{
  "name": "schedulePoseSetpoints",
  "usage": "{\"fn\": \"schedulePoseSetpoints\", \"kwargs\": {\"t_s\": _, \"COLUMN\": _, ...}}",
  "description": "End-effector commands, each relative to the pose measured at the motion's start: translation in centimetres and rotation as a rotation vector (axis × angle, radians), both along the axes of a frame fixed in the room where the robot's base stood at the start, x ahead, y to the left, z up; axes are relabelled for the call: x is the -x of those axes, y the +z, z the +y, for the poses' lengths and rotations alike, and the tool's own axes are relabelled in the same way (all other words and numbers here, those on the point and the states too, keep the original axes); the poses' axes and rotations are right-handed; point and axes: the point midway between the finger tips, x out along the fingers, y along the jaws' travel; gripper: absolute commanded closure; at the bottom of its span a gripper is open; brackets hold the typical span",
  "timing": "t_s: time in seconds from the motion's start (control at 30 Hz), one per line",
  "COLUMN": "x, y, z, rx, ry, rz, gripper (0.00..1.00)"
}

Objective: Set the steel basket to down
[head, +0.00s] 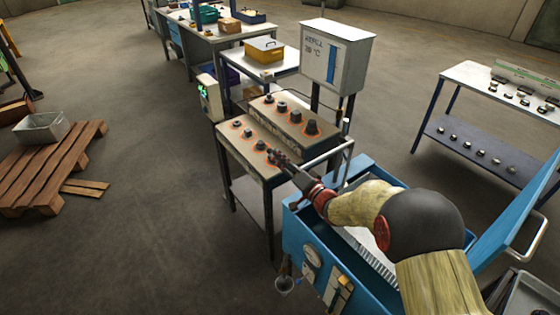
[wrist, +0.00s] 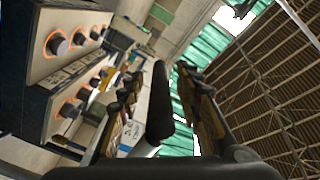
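The steel basket (head: 370,252) shows as a pale ribbed surface inside the blue tank (head: 296,235), partly hidden by my arm. A pale bar (head: 327,158) on an upright post at the tank's rear side reaches toward my gripper. I cannot tell how it joins the basket. My gripper (head: 277,160) is beyond the tank's left edge, beside the bench of knobs. In the wrist view, my gripper (wrist: 165,105) has its fingers apart, with a dark rounded bar (wrist: 159,105) between them. A gap shows on the bar's right side, and contact on its left is unclear.
A bench with orange-ringed knobs (head: 262,172) stands close by my gripper. A grey sign box (head: 335,55) stands behind it. The tank's blue lid (head: 520,205) is open on the right.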

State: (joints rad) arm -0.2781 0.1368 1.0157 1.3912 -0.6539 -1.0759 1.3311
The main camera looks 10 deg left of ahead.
Motion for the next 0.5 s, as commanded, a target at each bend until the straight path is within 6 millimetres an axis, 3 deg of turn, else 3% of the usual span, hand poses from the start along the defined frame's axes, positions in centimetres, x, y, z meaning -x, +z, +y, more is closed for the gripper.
{"fn": "schedulePoseSetpoints", "kwargs": {"t_s": 0.37, "x": -0.42, "y": 0.0, "z": 0.47, "rx": 0.001, "ry": -0.001, "rz": 0.001, "gripper": 0.66}}
{"fn": "schedulePoseSetpoints", "kwargs": {"t_s": 0.5, "x": -0.41, "y": 0.0, "z": 0.46, "rx": 0.001, "ry": -0.001, "rz": 0.001, "gripper": 0.74}}
